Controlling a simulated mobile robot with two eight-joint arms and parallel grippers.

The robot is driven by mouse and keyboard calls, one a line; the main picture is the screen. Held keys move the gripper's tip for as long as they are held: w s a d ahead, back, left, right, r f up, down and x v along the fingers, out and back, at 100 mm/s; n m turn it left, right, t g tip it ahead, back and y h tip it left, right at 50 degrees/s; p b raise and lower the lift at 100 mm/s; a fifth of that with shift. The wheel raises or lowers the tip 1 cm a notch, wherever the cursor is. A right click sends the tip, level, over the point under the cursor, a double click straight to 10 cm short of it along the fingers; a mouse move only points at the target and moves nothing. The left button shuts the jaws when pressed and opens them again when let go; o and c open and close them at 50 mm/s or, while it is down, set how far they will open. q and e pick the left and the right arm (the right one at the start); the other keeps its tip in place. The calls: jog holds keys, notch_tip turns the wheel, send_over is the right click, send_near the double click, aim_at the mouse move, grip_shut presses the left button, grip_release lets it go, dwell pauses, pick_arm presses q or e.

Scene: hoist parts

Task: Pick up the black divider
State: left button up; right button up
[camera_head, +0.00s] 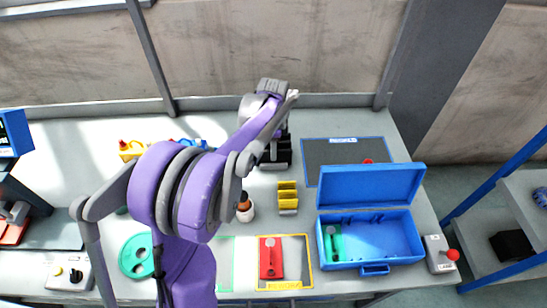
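A dark, blocky item that looks like the black divider (276,160) stands on the white table behind the yellow divider. Its upper part is hidden by my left arm. My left gripper (279,134) points down at the far end of the purple arm, just above or at this item. The fingers are mostly hidden behind the wrist, so I cannot tell whether they are open, shut or touching it. My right gripper is not in view.
An open blue toolbox (370,255) holds a green item. A dark mat (340,152) lies behind it. A red piece (270,258) lies in a yellow outline. A grey wall closes the back.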

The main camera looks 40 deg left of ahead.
pick_arm(q)
jog(key=shift+f, duration=0.6)
grip_shut()
jog(key=shift+r, duration=0.1)
